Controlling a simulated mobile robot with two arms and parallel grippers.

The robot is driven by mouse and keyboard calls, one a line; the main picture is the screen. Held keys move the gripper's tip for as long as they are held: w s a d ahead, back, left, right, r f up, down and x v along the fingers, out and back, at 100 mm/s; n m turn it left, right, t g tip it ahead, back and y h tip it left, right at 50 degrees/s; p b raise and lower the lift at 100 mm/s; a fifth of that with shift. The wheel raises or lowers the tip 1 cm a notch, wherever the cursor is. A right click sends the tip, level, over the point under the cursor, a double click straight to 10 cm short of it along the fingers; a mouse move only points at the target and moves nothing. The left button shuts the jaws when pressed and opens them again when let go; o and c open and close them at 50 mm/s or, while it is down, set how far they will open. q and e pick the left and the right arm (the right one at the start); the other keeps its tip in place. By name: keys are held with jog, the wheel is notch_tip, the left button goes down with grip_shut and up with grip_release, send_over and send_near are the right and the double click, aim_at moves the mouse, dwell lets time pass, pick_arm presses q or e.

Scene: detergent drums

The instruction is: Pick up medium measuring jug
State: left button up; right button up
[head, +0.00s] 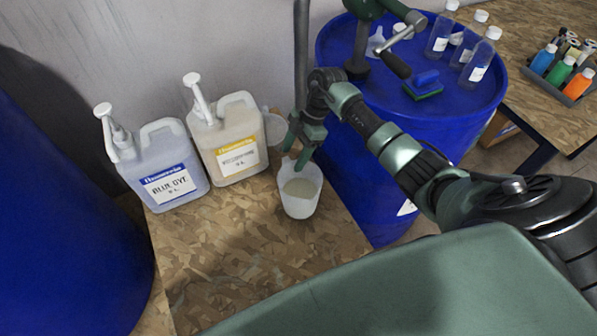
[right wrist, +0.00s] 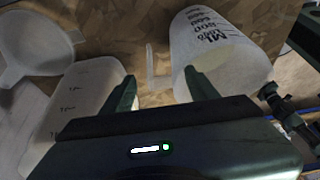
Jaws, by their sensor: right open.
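A translucent white measuring jug (head: 299,196) with beige contents stands on the wooden board in the head view. It also shows in the right wrist view (right wrist: 214,42), with black volume marks and its handle towards my gripper. My right gripper (head: 297,155) is open and empty, just behind the jug's rim. In the right wrist view its fingers (right wrist: 162,86) are apart, with the jug's handle (right wrist: 153,68) seen between and beyond them. I cannot tell whether they touch it. A second marked translucent container (right wrist: 78,100) is left of the fingers. My left gripper is out of view.
Pump jugs, blue-labelled (head: 166,175) and yellow-labelled (head: 234,142), stand left of the measuring jug. A white funnel (right wrist: 32,45) is at the wrist view's left. A blue drum (head: 370,185) bearing bottles stands right. The board's front left is clear.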

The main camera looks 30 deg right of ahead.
aim_at(289, 161)
jog(key=x, duration=0.4)
jog(key=shift+f, duration=0.1)
jog(key=c, duration=1.3)
jog(key=shift+w+r, duration=0.1)
jog(key=shift+r, duration=0.1)
